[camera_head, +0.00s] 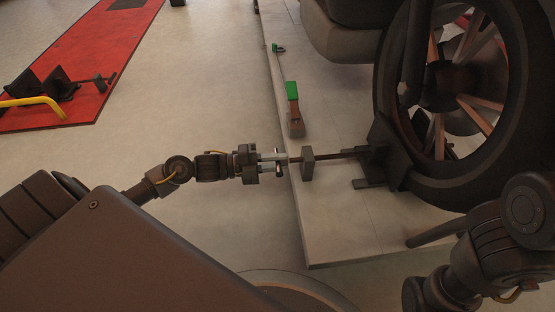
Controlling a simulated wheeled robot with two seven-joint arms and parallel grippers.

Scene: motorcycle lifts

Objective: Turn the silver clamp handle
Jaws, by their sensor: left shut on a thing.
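The silver clamp handle (278,169) is at the outer end of a dark clamp screw (330,156), at the near left edge of the grey lift platform. My left gripper (277,162) is shut on the handle, so its jaws hide part of it. The screw runs right through an upright block (307,164) to the dark wheel clamp (378,158) at the tyre. My right arm comes in at the lower right; its gripper is not seen.
The motorcycle wheel (455,90) stands on the grey lift platform (345,225). A green-topped part (293,98) is on the platform. A red lift (85,60) with a yellow bar (32,103) lies at the upper left. The floor between the lifts is clear.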

